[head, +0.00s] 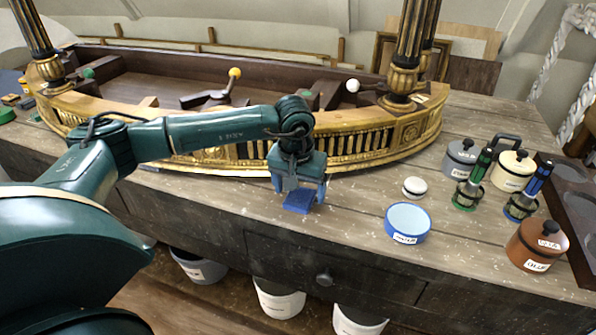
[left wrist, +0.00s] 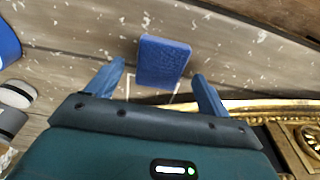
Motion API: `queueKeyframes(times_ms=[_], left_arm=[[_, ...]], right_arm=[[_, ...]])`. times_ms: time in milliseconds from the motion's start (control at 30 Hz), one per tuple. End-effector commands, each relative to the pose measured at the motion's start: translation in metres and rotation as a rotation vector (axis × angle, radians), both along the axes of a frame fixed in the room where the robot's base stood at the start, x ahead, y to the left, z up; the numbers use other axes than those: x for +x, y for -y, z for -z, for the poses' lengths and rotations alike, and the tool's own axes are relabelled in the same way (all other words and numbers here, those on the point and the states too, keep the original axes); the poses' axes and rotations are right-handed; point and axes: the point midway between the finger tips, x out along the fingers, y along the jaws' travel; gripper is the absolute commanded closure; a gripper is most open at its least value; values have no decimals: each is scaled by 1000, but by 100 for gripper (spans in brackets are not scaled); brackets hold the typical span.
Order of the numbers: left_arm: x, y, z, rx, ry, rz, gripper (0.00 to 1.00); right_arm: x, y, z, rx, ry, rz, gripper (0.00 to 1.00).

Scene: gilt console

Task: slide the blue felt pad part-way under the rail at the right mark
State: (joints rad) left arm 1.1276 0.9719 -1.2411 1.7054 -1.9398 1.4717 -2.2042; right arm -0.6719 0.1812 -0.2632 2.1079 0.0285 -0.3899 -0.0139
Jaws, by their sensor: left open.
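The blue felt pad (head: 299,202) lies on the wooden table top in front of the gilt rail (head: 340,146). My left gripper (head: 301,193) is above the pad with its fingers open, one on each side. In the left wrist view the pad (left wrist: 163,61) shows between and beyond the open fingertips (left wrist: 158,71), with gaps to both. A thin white outline (left wrist: 154,98) is marked on the table between pad and rail, partly hidden by my gripper. The rail's edge (left wrist: 262,106) shows at the right. My right gripper is not in view.
A blue round tin (head: 408,222), a small white-topped lid (head: 414,187), grey (head: 460,158) and cream (head: 513,171) pots, and a brown pot (head: 537,245) stand to the right. Green (head: 472,184) and blue (head: 528,195) tools stand among them. The table's front edge lies close below the pad.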

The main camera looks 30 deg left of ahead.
Motion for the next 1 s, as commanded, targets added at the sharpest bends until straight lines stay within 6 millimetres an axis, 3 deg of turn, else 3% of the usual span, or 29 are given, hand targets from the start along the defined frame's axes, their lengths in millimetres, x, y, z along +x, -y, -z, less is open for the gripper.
queueKeyframes(times_ms=[133,467,1000], left_arm=[[1,0,11,0,-1,1,20],[2,0,14,0,0,1,20],[2,0,13,0,0,0,63]], right_arm=[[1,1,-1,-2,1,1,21],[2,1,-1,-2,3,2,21],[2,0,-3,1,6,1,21]])
